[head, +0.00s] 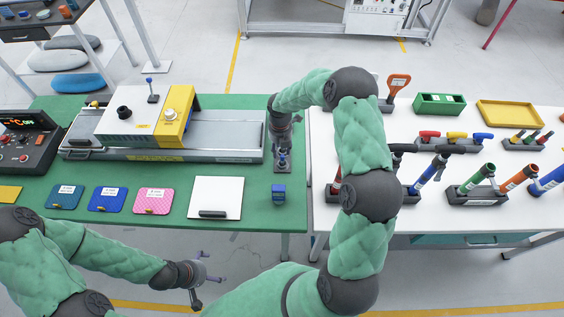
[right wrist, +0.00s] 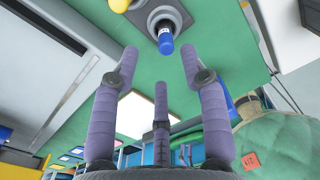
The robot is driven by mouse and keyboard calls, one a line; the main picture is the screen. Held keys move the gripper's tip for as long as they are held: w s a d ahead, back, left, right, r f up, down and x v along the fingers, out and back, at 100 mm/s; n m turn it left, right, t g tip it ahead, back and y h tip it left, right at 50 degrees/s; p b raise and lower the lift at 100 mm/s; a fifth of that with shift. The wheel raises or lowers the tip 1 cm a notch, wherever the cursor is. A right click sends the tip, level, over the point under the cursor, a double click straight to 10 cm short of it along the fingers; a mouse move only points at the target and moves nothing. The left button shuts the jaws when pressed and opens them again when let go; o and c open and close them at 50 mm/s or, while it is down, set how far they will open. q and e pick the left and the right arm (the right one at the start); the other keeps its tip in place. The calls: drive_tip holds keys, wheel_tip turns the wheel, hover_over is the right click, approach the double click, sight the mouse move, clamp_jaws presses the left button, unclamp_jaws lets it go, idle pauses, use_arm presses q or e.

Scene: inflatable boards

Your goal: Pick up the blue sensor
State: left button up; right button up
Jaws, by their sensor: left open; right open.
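The blue sensor (head: 282,154) is a small blue cylinder on a grey stand (head: 283,167) near the right edge of the green table. It also shows in the right wrist view (right wrist: 166,42), just beyond and between my fingertips, with its end towards the camera. My right gripper (head: 282,143) is open above the sensor and partly hides it in the head view. Its purple fingers (right wrist: 160,62) hold nothing in the right wrist view. My left gripper (head: 206,280) is open and empty in front of the green table, low in the head view.
A blue cube (head: 278,194) and a white panel (head: 215,198) lie on the green table (head: 235,178). A long grey machine (head: 215,147) stands left of the sensor. The white table (head: 415,218) on the right holds tool racks, a green bin (head: 439,104) and a yellow tray (head: 510,113).

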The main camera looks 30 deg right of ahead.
sight(282, 156)
drive_tip(key=f, duration=0.4)
drive_tip(key=shift+s+d+f, duration=0.2)
drive_tip(key=shift+s+d, duration=0.05)
drive_tip(key=shift+s, duration=0.05)
drive_tip(key=shift+f, duration=0.45)
clamp_jaws()
